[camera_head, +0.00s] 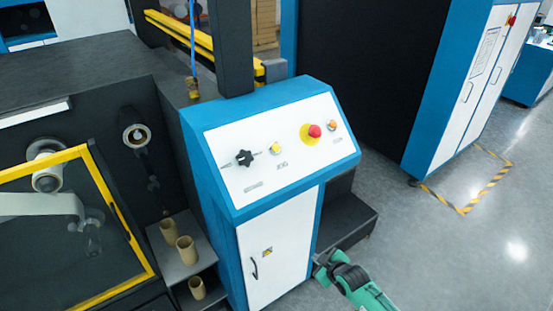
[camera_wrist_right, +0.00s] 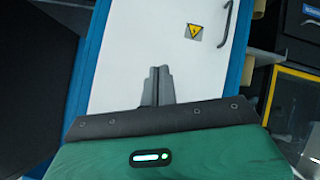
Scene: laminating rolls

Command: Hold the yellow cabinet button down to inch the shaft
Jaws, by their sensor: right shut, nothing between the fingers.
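The yellow cabinet button (camera_head: 277,148) sits on the sloped white panel (camera_head: 228,180) of the blue cabinet, above a small label. Nothing touches it. My right gripper (camera_head: 319,266) is low at the cabinet's right front edge, well below the panel. In the right wrist view its two fingers (camera_wrist_right: 158,76) are together and empty, in front of the white cabinet door (camera_wrist_right: 150,30). The button is outside the right wrist view. The shaft cannot be clearly made out. My left gripper is not in view.
A black knob (camera_head: 244,158) is left of the button. A red mushroom button (camera_head: 314,131) on a yellow base and a small orange button (camera_head: 332,125) are to its right. A dark step (camera_head: 347,217) stands beside the cabinet. Cardboard cores (camera_head: 186,249) stand on shelves at left.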

